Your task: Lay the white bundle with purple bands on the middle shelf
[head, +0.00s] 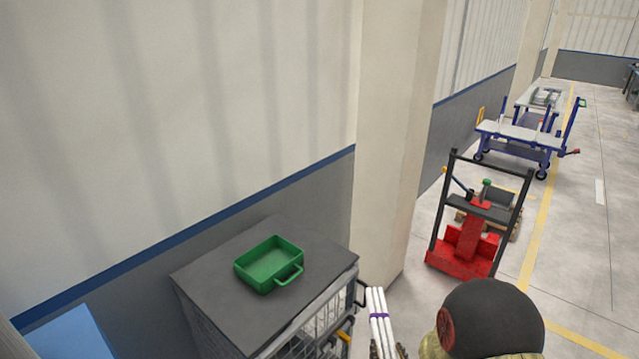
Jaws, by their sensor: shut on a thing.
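The white bundle (374,301) of thin pipes stands roughly upright at the bottom centre, with a purple band around it. My gripper (387,351) shows only as dark parts at the bottom edge, at the bundle's lower visible part. It is shut on the bundle; the bundle's lower end is out of view. The bundle is just right of a grey-topped rack (215,283) with mesh sides. The rack's shelves are mostly hidden under its top, so I cannot make out the middle shelf.
A green tray (268,263) sits on the rack's top. A dark handle (361,294) sticks out at the rack's right corner, near the bundle. A pale pillar (395,150) stands behind. A red lift truck (468,245) and blue trolleys (520,135) stand farther right on open floor.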

